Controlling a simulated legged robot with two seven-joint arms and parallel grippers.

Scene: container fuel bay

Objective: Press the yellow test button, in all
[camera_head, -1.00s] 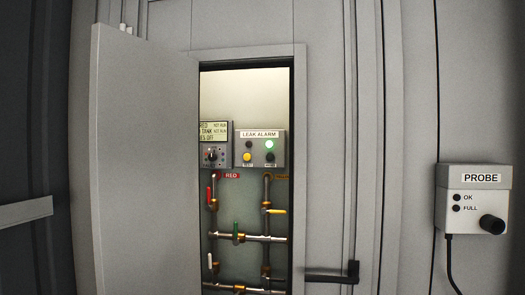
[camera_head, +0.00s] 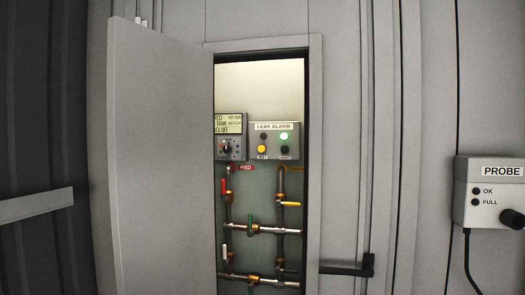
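The yellow test button (camera_head: 262,149) is at the lower left of the grey leak alarm box (camera_head: 274,128), on the back wall inside an open cabinet. A green light (camera_head: 284,136) glows at the box's upper right. A dark lamp is at its upper left and a black button (camera_head: 285,149) at its lower right. To its left is a grey control box (camera_head: 231,141) with a display and a knob, partly hidden by the door's side. Neither of my grippers is in view.
The cabinet door (camera_head: 160,160) stands open on the left. Pipes with red, yellow, green and white handled valves (camera_head: 265,229) run below the boxes. A black lever handle (camera_head: 345,268) sticks out at the opening's lower right. A probe box (camera_head: 490,190) with a cable is at far right.

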